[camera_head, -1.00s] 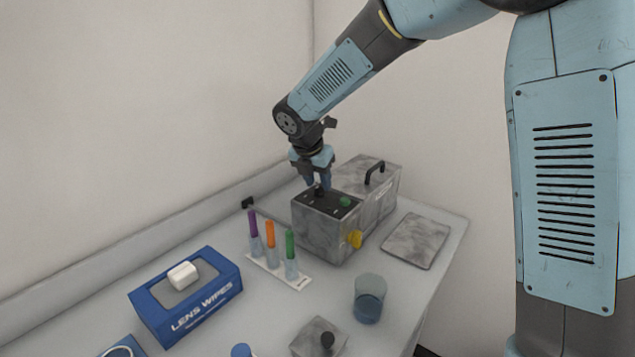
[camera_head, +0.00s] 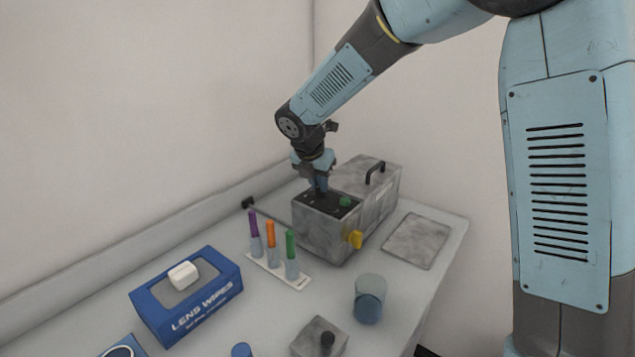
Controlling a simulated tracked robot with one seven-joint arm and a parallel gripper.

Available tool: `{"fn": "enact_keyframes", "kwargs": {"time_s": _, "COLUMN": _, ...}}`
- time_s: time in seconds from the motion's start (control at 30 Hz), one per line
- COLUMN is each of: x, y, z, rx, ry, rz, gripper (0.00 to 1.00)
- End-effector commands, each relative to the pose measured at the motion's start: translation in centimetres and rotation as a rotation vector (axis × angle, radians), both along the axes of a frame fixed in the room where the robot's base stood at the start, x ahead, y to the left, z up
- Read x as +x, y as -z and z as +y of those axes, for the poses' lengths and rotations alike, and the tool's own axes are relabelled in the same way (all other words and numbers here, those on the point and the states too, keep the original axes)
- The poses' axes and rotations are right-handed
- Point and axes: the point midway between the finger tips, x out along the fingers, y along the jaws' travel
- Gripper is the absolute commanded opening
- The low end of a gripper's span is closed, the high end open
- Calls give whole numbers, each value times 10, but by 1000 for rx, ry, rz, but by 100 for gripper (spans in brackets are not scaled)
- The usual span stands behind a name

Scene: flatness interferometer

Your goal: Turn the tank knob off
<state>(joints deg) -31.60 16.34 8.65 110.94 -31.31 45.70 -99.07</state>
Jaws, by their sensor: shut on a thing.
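A grey marbled tank unit (camera_head: 320,233) stands at the back of the bench, with a black control panel on its top. A green button or knob (camera_head: 345,201) sits at the right of the panel, and a yellow knob (camera_head: 354,239) is on the front face. My gripper (camera_head: 320,190) points down onto the left part of the panel, its fingers shut around a small black knob that is mostly hidden by them. The knob's angle cannot be made out.
A lidded grey box (camera_head: 377,195) with a black handle adjoins the unit. A rack with purple, orange and green-capped tubes (camera_head: 273,262), a blue lens wipes box (camera_head: 187,298), a beaker (camera_head: 369,300) and a grey block (camera_head: 319,338) stand in front. A flat plate (camera_head: 417,241) lies right.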

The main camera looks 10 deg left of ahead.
Motion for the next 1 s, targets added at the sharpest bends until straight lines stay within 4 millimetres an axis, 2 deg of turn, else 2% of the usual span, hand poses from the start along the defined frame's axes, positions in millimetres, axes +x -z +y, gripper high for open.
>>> {"fn": "enact_keyframes", "kwargs": {"time_s": 0.07, "x": 0, "y": 0, "z": 6, "rx": 2, "ry": -3, "rz": -1, "gripper": 0}}
{"fn": "enact_keyframes", "kwargs": {"time_s": 0.47, "x": 1, "y": -1, "z": 3, "rx": 4, "ry": 89, "rz": -3, "gripper": 0}}
{"fn": "enact_keyframes", "kwargs": {"time_s": 1.0, "x": 3, "y": -1, "z": 6, "rx": 5, "ry": 562, "rz": -2, "gripper": 0}}
